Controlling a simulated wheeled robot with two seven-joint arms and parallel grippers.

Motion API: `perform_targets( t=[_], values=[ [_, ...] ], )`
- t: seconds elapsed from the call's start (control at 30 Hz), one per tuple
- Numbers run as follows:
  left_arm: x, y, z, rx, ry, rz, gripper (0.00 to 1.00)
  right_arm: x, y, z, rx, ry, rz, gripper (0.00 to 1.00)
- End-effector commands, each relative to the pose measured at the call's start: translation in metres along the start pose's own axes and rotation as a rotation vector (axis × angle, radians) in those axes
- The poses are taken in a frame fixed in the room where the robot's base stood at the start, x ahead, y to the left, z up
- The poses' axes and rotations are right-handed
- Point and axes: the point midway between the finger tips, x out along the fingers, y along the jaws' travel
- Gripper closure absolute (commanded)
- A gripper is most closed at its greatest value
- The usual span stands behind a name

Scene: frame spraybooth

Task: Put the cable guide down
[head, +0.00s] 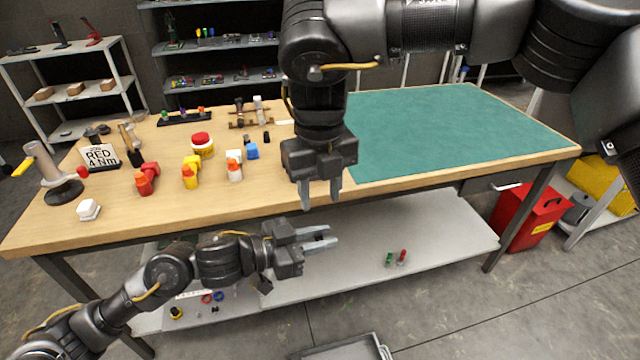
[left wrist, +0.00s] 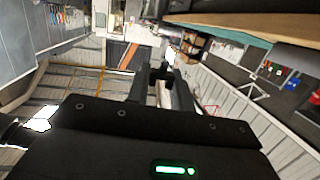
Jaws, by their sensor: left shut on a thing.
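My left gripper (head: 332,237) is in front of the bench's front edge, below the bench top and over the lower shelf. It is shut on a small dark thing, taken to be the cable guide (left wrist: 161,74), which shows between the fingertips in the left wrist view. In the head view the cable guide cannot be made out. My right gripper (head: 320,200) points down above and behind the left one, near the bench's front edge, with its fingers apart and nothing between them.
The wooden bench (head: 240,205) has a green mat (head: 440,130), which is clear. Left of it stand red, yellow and orange-capped bottles (head: 235,172), a red-lidded jar (head: 202,145) and a sign (head: 101,157). A lower shelf (head: 440,235) and red box (head: 530,215) are below.

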Motion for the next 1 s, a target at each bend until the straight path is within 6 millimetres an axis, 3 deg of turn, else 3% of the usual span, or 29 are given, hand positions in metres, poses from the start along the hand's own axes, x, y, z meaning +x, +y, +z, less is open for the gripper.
perform_targets(
  t=[0.3,0.5,0.7,1.0],
  values=[
    [0.0,0.0,0.0,0.0,0.0,0.0,0.98,0.06,0.0,-0.001,-0.001,0.004,0.001,0.6],
    [0.0,0.0,0.0,0.0,0.0,0.0,0.98,0.089,0.0,-0.001,-0.001,0.003,0.002,0.6],
    [0.0,0.0,0.0,0.0,0.0,0.0,0.98,0.104,0.0,0.0,0.0,0.001,0.002,0.6],
    [0.0,0.0,0.0,0.0,0.0,0.0,0.98,0.106,0.0,0.0,0.0,0.0,0.002,0.6]
  ],
)
